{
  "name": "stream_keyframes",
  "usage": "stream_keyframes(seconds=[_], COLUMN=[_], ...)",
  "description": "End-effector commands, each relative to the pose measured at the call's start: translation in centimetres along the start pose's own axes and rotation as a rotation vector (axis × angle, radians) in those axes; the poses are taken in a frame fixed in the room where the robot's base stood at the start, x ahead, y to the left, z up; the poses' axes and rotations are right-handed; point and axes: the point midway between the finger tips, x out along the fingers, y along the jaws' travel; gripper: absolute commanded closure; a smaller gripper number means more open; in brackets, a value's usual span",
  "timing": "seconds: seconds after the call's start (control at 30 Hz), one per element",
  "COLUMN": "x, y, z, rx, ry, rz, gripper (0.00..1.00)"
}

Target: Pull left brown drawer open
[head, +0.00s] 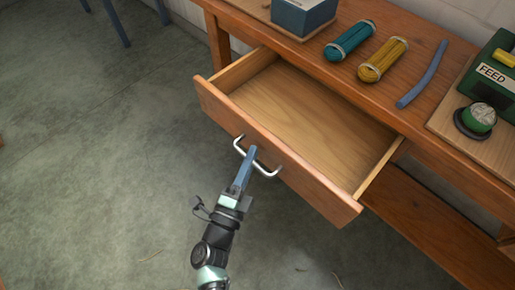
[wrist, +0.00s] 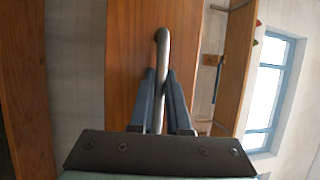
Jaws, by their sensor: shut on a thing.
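The brown drawer (head: 275,152) stands pulled out from the wooden table, and its inside is bare and empty. A silver bar handle (head: 266,173) is on its front. My gripper (head: 251,153) is at the middle of the handle, shut on it. In the wrist view the two blue-grey fingers of my gripper (wrist: 164,88) lie on either side of the handle bar (wrist: 162,50), with the brown drawer front (wrist: 128,55) behind it. The fingers hide part of the bar.
On the tabletop lie a teal skein (head: 349,40), a yellow skein (head: 383,59) and a blue-grey strip (head: 423,74). A blue box (head: 303,15) stands at the back, and a green box marked FEED (head: 494,75) at the right. The floor (head: 100,170) at left is clear.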

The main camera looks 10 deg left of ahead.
Motion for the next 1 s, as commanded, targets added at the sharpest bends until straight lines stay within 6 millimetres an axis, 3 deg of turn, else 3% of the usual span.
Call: stream_keyframes(seconds=[0.27, 0.3, 0.37, 0.73, 0.87, 1.0], x=[-0.1, 0.0, 0.0, -0.5, -2.2, -5.3], y=[0.0, 0.0, 0.0, 0.0, 0.1, 0.1], z=[0.0, 0.0, 0.0, 0.0, 0.0, 0.0], rx=[0.000, 0.000, 0.000, 0.000, 0.000, 0.001], ry=[0.001, 0.001, 0.001, 0.000, -0.001, -0.002], rz=[0.000, 0.000, 0.000, 0.001, 0.003, 0.004], gripper=[1.00, 0.83, 0.73, 0.73, 0.73, 0.73])
